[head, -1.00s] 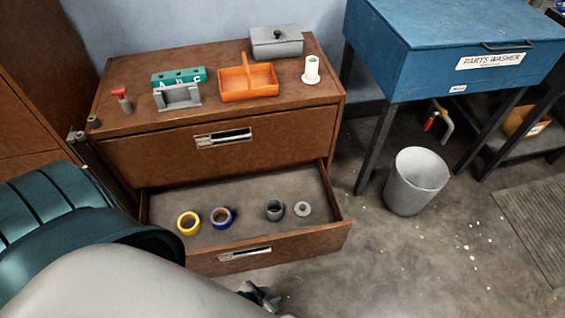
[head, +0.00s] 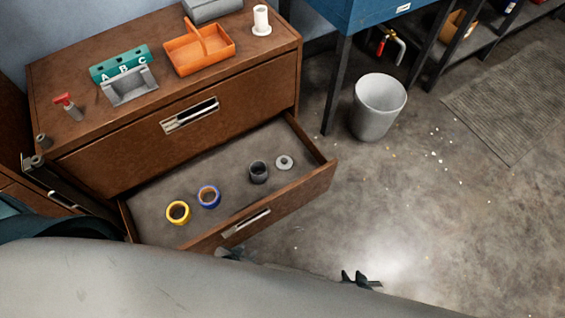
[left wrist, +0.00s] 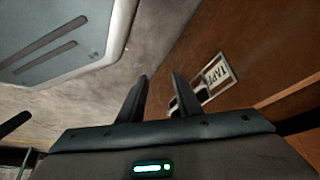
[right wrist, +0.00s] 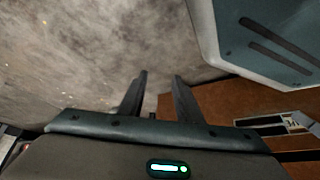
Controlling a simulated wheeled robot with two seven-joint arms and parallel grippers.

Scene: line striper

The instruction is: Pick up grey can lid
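The grey can lid (head: 284,162) is a small round disc with a knob. It lies on the floor of the open lower drawer (head: 228,219), near its right end. A dark grey open can (head: 259,171) stands just left of it, apart from it. My left gripper (head: 230,254) is outside the drawer, near its front panel, partly hidden by my arm. In the left wrist view its fingers (left wrist: 160,76) are apart and empty. My right gripper (head: 361,280) is over the floor right of the drawer. In the right wrist view its fingers (right wrist: 160,76) are apart and empty.
A yellow tape roll (head: 178,212) and a blue tape roll (head: 209,196) lie in the drawer's left half. An orange tray (head: 199,51) and other items stand on the cabinet top. A grey bin (head: 377,107) stands on the floor, right of the cabinet. Floor in front is clear.

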